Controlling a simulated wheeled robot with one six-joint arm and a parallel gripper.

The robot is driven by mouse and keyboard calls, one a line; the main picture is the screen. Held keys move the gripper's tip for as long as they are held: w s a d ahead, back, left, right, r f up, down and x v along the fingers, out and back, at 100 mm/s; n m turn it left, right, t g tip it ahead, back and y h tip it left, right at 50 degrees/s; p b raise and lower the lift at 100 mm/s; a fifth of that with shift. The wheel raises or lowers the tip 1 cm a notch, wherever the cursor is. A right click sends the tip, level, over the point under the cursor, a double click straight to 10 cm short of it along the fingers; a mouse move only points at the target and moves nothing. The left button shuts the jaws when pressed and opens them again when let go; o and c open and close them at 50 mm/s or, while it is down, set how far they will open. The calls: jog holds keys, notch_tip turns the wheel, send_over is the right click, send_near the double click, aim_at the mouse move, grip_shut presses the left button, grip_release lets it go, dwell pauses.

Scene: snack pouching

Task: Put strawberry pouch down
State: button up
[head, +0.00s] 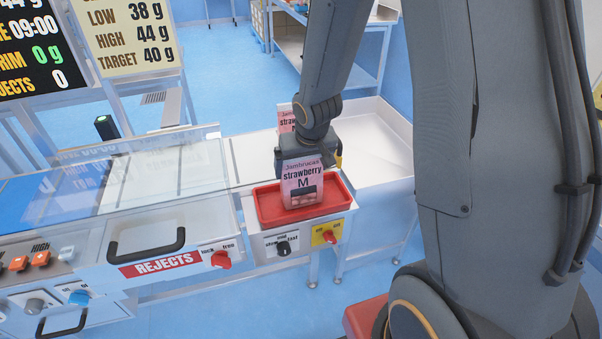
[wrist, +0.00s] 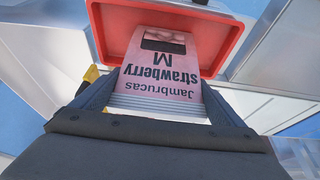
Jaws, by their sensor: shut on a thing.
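The strawberry pouch (head: 301,184) is pink with black lettering and stands upright over the red tray (head: 264,208). My gripper (head: 305,160) is shut on its top edge from above. In the wrist view the pouch (wrist: 160,72) sits between my two fingers, and its lower end lies within the outline of the red tray (wrist: 99,30). I cannot tell whether the pouch's bottom touches the tray floor. Apart from the held pouch, the visible part of the tray looks empty.
Another pink strawberry pouch (head: 286,119) shows behind my gripper. A white bin (head: 385,143) stands behind and right of the tray. A rejects drawer (head: 150,245) with a black handle and a clear cover (head: 110,180) are to the left. Control knobs (head: 284,247) sit below the tray.

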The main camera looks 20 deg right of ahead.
jog(key=shift+f, duration=0.2)
jog(key=o, duration=1)
jog(key=shift+o, duration=0.2)
jog(key=shift+r, duration=0.1)
jog(key=p+v, duration=1)
jog(key=v, duration=0.3)
jog(key=s+r+g, duration=0.1)
jog(key=s+r, duration=0.6)
jog(key=s, duration=0.5)
jog(key=shift+s+g, duration=0.4)
notch_tip(320, 180, down, 11)
jog(key=g+b, duration=0.1)
jog(key=b, duration=0.8)
jog(key=shift+w+b, duration=0.2)
jog(key=shift+b, duration=0.1)
